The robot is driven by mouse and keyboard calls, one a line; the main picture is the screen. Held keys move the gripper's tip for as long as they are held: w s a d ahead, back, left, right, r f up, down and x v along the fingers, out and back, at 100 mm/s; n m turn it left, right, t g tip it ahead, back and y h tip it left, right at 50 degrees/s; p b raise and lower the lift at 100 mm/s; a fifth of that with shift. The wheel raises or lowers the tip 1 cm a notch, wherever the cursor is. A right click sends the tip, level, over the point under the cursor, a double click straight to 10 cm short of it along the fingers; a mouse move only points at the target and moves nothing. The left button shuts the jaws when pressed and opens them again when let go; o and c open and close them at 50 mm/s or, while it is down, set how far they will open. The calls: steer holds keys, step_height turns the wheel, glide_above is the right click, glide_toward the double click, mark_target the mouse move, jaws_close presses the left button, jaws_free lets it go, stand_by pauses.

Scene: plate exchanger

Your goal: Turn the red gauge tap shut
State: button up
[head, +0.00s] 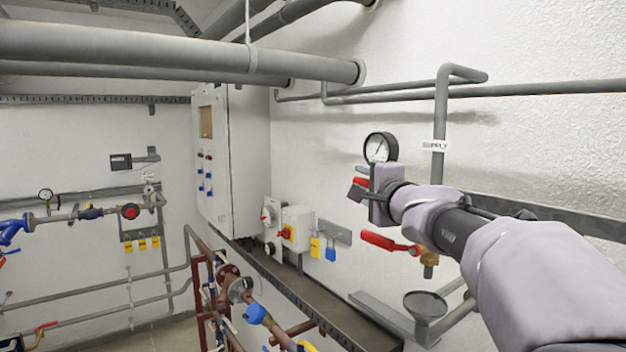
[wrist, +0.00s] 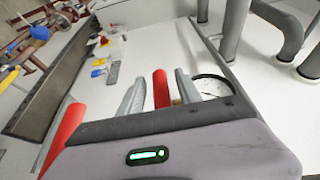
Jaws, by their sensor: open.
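The red gauge tap (head: 361,182) shows as a short red handle just below the round pressure gauge (head: 380,147) on the right wall. My gripper (head: 366,186) is at the tap and hides part of it and the pipe behind. In the wrist view the tap's red handle (wrist: 160,88) stands between the two open fingers of my gripper (wrist: 157,92), with a gap visible beside it. I cannot tell whether a finger touches it. The gauge (wrist: 213,86) is partly hidden behind the right finger there.
A longer red lever (head: 385,241) on a brass valve lies below my wrist; it also shows in the wrist view (wrist: 62,138). A funnel (head: 425,304) is lower down. A grey supply pipe (head: 440,115) rises nearby. Switch boxes (head: 297,227) and padlocks are to the left.

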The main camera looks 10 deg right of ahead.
steer(key=shift+s, duration=0.1)
steer(key=shift+c, duration=0.7)
jaws_close()
stand_by(0.6)
